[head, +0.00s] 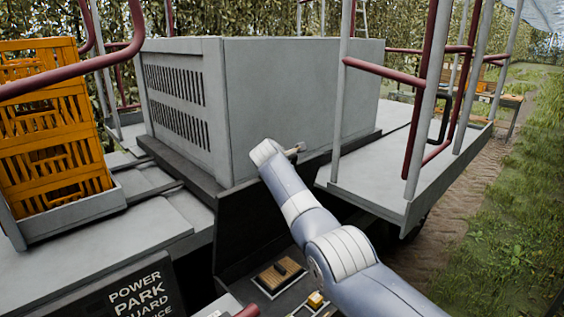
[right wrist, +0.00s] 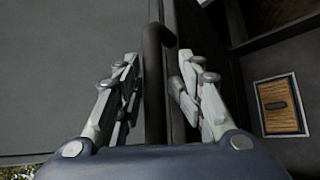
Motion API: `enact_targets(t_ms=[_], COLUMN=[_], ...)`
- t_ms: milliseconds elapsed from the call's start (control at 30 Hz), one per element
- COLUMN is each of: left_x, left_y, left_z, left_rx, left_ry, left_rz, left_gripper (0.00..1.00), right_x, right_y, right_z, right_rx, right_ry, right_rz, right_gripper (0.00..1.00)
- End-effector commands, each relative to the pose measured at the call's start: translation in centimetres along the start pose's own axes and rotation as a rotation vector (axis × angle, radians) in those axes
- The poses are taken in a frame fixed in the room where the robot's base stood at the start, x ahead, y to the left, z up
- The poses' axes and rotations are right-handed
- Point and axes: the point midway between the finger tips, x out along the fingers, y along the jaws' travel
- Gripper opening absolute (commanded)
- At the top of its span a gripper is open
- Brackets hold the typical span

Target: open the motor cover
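The motor cover (head: 290,85) is a large grey box with slotted vents on its left face. It looks closed on the dark machine base. My right arm reaches in from the lower right, and its gripper (head: 297,149) is at the lower part of the cover's front face, mostly hidden behind my wrist. In the right wrist view, my right gripper (right wrist: 159,65) is open. Its fingers stand on either side of a dark upright bar handle (right wrist: 154,90), with gaps visible on both sides. The grey cover face (right wrist: 70,60) fills the left. My left gripper is not in view.
Orange crates (head: 50,130) are stacked at the left. Maroon and grey railings (head: 400,75) and a grey platform (head: 410,180) stand close right of my arm. A control panel with a wooden plate (head: 279,274) lies below. Grass and a dirt track are at the right.

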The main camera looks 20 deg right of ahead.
Motion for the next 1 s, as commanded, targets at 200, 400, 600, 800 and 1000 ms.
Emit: enact_targets(t_ms=[200,400,600,800,1000], left_x=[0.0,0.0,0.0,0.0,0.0], left_y=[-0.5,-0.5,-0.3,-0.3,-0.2], left_z=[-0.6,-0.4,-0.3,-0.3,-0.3], left_rx=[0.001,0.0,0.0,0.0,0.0], left_ry=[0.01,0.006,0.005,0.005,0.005], left_rz=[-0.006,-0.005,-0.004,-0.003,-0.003], left_gripper=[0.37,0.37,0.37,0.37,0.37], right_x=[0.0,-0.5,-1.8,-3.6,-6.0], right_y=[0.0,0.2,0.2,0.2,0.1], right_z=[-0.1,0.0,-0.1,-0.1,0.0], right_rx=[0.0,0.002,0.003,0.001,0.001], right_ry=[0.001,0.0,-0.001,0.001,0.001], right_rz=[0.001,0.004,0.006,0.005,0.005], right_gripper=[0.36,0.36,0.36,0.36,0.36])
